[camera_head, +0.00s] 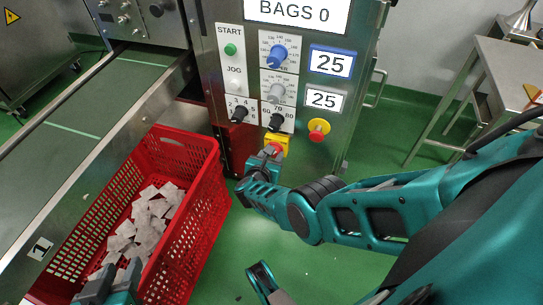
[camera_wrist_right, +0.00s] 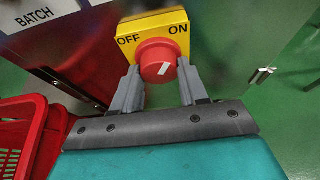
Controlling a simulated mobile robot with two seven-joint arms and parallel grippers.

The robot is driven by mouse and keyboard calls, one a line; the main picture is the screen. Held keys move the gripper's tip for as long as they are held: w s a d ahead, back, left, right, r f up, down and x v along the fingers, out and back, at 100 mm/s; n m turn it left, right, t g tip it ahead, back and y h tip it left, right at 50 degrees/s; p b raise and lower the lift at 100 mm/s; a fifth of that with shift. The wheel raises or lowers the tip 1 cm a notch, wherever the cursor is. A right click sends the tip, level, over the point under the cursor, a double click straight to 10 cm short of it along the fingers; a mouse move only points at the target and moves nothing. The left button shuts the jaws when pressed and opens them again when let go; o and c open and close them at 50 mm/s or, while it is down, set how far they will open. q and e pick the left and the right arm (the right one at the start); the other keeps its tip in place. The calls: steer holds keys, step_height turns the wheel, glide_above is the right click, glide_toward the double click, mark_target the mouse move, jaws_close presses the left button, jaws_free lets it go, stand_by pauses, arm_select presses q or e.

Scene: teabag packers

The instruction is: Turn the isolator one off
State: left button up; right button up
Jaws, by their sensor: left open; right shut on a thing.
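The isolator is a red knob (camera_wrist_right: 157,63) on a yellow plate (camera_wrist_right: 140,24) marked OFF at left and ON at right. In the right wrist view, the knob's white mark slants up and right, toward ON. In the head view the yellow plate (camera_head: 284,140) sits low on the machine panel. My right gripper (camera_wrist_right: 158,80) is shut on the red knob, one finger on each side; it also shows in the head view (camera_head: 270,155). My left gripper (camera_head: 115,277) is open and empty at the lower left of the head view, partly cut off by the frame.
A red crate (camera_head: 205,195) with several white teabags stands below the conveyor (camera_head: 75,108). The panel has dials and a separate red mushroom button (camera_head: 318,130) on yellow. A metal table (camera_head: 505,75) stands at right. Green floor is open between.

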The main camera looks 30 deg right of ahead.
steer(key=o, duration=1.1)
steer(key=shift+c, duration=0.2)
steer(key=shift+a, duration=0.1)
